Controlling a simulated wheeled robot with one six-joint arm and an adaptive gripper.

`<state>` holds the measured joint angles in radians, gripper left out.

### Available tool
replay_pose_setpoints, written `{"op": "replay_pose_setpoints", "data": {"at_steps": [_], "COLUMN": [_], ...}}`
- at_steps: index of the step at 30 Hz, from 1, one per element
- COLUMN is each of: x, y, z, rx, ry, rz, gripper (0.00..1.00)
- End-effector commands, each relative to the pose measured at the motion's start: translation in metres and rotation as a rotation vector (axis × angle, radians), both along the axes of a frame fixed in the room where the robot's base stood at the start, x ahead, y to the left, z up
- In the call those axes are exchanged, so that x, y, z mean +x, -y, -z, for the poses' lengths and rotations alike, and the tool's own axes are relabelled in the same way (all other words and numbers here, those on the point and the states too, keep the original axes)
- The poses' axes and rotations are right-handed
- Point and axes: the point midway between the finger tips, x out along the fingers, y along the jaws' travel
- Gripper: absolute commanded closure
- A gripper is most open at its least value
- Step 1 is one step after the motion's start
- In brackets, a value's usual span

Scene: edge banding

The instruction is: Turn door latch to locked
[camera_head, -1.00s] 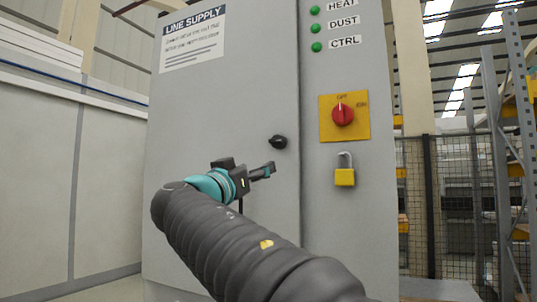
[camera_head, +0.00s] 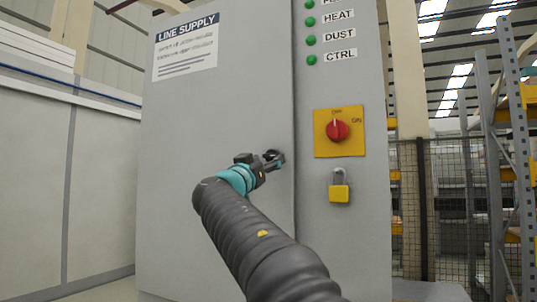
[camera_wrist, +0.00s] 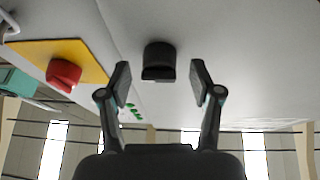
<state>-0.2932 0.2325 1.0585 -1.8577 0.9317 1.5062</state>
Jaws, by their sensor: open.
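The black door latch (camera_wrist: 159,62) is a small knob on the grey cabinet door (camera_head: 215,120). In the head view the latch (camera_head: 279,155) sits near the door's right edge, partly hidden by my gripper. My gripper (camera_head: 274,160) is right at the latch in that view. In the wrist view my gripper (camera_wrist: 160,80) is open, with one finger on each side of the latch and a visible gap on both sides. The fingers do not appear to touch it.
A red rotary switch (camera_head: 337,130) on a yellow plate and a yellow padlock (camera_head: 340,193) are to the right of the latch. A label (camera_head: 186,48) is at the door's upper left. Mesh fencing (camera_head: 450,210) and shelving (camera_head: 505,150) stand farther right.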

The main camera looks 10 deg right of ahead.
Motion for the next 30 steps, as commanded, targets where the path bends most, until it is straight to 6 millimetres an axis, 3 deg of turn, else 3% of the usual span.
{"op": "replay_pose_setpoints", "data": {"at_steps": [13,14,21,30], "x": [0.0083,0.0082,0.0081,0.0077], "y": [0.0072,0.0072,0.007,0.0069], "z": [-0.004,-0.004,-0.0041,-0.0033], "rx": [0.0,0.0,0.0,-0.022], "ry": [0.0,0.0,0.0,-0.015], "rz": [0.0,0.0,0.0,-0.001], "gripper": [0.36,0.38,0.95,0.95]}}
